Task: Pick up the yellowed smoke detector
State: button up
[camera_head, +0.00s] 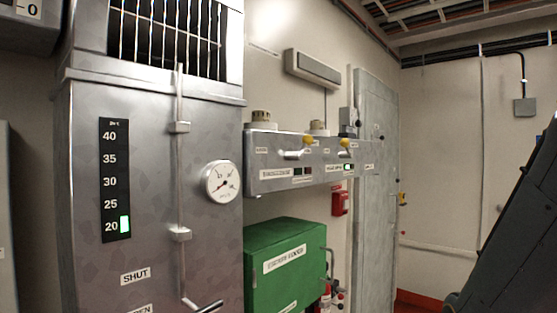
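Two small round fittings stand on top of a grey metal panel box on the wall. Each has an off-white base and a brownish-tan, slotted top. The nearer, larger one (264,119) is at the left end of the box top, and the farther, smaller one (318,128) is to its right. They look like detectors, but I cannot tell which is the yellowed smoke detector. My gripper is not in view.
The panel box (275,180) has yellow knobs and handles on its front. A green cabinet (285,270) stands below it. A large metal cabinet (150,180) with a gauge (222,182) and projecting lever fills the left. A red box (340,204) hangs near a grey door (376,220).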

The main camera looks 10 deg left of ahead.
aim_at(263, 116)
jog(key=u, duration=0.05)
jog(key=k, duration=0.5)
jog(key=u, duration=0.85)
jog(key=i, duration=0.65)
jog(key=z, duration=0.05)
